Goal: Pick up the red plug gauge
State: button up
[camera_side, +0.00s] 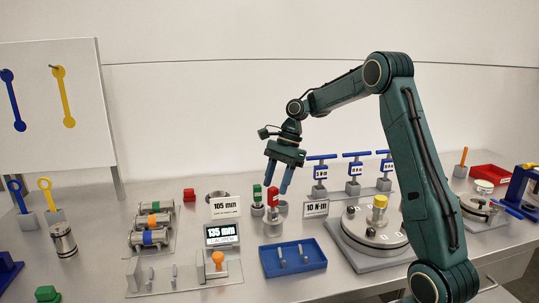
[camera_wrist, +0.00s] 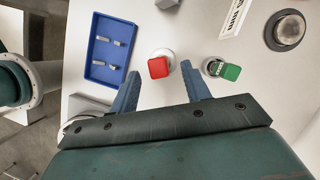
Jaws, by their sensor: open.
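The red plug gauge (camera_side: 273,196) stands upright in a round grey holder on the bench, in the middle of the side view. In the wrist view its square red top (camera_wrist: 158,67) lies ahead of the fingertips, in line with the gap between them. My gripper (camera_side: 277,186) points down, its two blue fingers apart and empty. In the wrist view, my gripper (camera_wrist: 160,75) has one finger on each side of the gap. A green plug gauge (camera_side: 257,194) stands just left of the red one; its green top (camera_wrist: 230,72) is right of the red top in the wrist view.
A blue tray (camera_side: 266,262) with small metal pins lies in front of the gauges. Blue-handled torque tools (camera_side: 320,172) stand behind.

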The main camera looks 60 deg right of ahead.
aim_at(270, 203)
jog(key=shift+x, duration=2.65)
jog(key=shift+r, duration=0.1)
grip_shut()
jog(key=shift+r, duration=0.15)
jog(key=shift+r, duration=4.85)
jog(key=shift+f, duration=0.25)
